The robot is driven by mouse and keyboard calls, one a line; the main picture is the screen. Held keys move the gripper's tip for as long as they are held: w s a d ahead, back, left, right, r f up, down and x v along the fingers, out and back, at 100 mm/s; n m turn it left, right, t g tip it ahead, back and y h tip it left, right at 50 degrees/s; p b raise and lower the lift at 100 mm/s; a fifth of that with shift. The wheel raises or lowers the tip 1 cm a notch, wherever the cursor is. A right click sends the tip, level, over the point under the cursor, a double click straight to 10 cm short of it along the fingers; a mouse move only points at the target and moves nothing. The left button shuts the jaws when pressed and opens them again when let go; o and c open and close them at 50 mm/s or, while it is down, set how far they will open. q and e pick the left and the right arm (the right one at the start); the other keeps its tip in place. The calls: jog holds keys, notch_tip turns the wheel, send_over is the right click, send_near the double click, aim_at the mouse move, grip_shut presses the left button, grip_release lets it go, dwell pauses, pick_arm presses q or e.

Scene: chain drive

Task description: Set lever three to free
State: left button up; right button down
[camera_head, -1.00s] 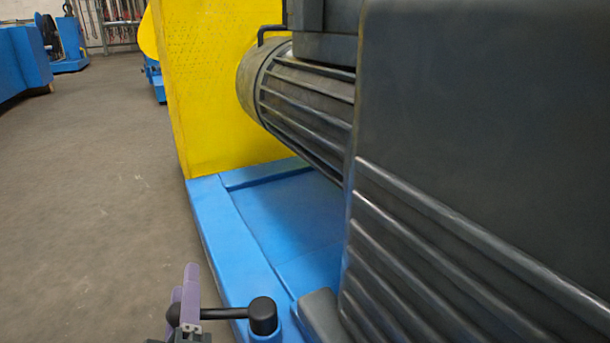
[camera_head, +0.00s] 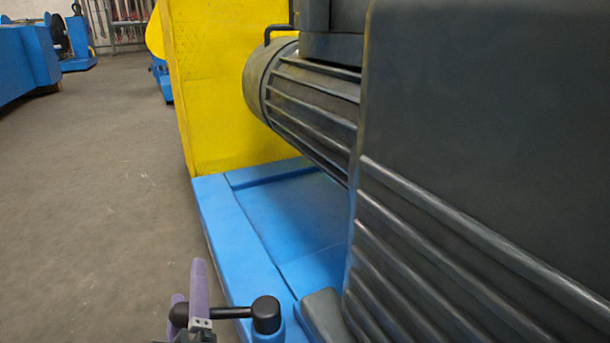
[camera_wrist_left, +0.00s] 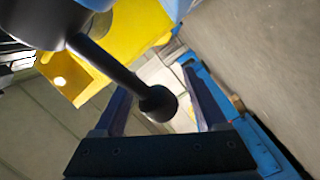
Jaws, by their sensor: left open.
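A black lever (camera_head: 236,312) with a round hub and a ball knob stands at the bottom of the head view, beside the blue base. Its arm points left from the hub. No number or mark shows on it, so I cannot tell which lever it is. My left gripper (camera_head: 188,292), with purple fingers, is open around the knob end of the lever. In the left wrist view the knob (camera_wrist_left: 158,103) sits between the two spread fingers of the gripper (camera_wrist_left: 158,84), with gaps on both sides. My right gripper is out of view.
A large dark ribbed housing (camera_head: 480,140) fills the right side. A grey ribbed motor (camera_head: 310,100) and a yellow panel (camera_head: 215,90) stand behind the blue base (camera_head: 235,235). The concrete floor (camera_head: 100,190) at left is open.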

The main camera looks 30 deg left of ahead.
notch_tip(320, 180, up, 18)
jog(key=p, duration=1.7)
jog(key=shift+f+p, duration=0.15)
jog(key=shift+p, duration=0.2)
